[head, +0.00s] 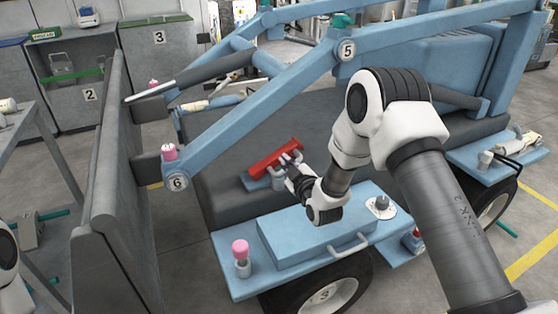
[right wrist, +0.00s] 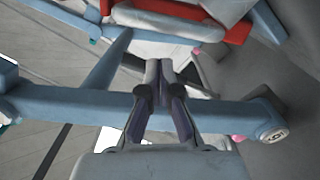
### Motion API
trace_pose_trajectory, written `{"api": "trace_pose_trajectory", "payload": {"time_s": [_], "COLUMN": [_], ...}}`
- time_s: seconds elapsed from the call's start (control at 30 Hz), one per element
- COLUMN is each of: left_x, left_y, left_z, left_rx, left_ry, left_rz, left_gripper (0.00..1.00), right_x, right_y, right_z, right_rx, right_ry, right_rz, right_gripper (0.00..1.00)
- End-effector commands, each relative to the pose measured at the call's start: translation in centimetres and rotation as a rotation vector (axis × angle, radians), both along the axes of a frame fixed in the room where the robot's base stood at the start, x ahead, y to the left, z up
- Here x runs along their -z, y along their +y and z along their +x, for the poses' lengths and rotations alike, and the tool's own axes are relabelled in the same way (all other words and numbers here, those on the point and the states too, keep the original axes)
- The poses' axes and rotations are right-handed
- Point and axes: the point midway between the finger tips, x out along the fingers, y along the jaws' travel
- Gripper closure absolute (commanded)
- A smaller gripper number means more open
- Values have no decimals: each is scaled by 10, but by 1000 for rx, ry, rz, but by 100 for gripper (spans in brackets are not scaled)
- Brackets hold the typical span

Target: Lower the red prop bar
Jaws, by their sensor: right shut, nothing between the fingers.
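The red prop bar (head: 275,158) lies slightly tilted, its right end higher, on a blue bracket on the loader's dark body in the head view. My right gripper (head: 292,163) is at the bar's right part, on its near side. In the right wrist view, my right gripper (right wrist: 159,68) is shut and empty, its fingertips just short of a grey piece. Red parts of the prop bar (right wrist: 238,30) show beyond the fingertips at the top. Whether the fingers touch the bar cannot be told. My left gripper is out of view.
The blue lift arm (head: 270,105) with tags 5 and 6 slopes above and behind the bar. The blue side box (head: 300,238) and a pink-capped fitting (head: 240,250) stand in front. The grey bucket (head: 120,200) is at the left.

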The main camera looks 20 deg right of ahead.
Motion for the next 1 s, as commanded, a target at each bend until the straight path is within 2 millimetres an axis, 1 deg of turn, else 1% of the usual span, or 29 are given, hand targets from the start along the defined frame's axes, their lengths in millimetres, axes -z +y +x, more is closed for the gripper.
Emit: {"api": "trace_pose_trajectory", "payload": {"time_s": [0.1, 0.23, 0.5, 1.0], "left_x": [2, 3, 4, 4], "left_y": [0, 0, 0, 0], "left_z": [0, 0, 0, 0], "left_rx": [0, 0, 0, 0], "left_ry": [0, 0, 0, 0], "left_rz": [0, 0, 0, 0], "left_gripper": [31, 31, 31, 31], "right_x": [7, 13, 20, 22], "right_y": [-8, -13, -19, -20], "right_z": [0, 0, 1, 0], "right_rx": [1, 0, 0, 0], "right_ry": [3, 7, 5, 8], "right_rz": [87, 157, 151, 150], "right_gripper": [100, 100, 100, 100]}}
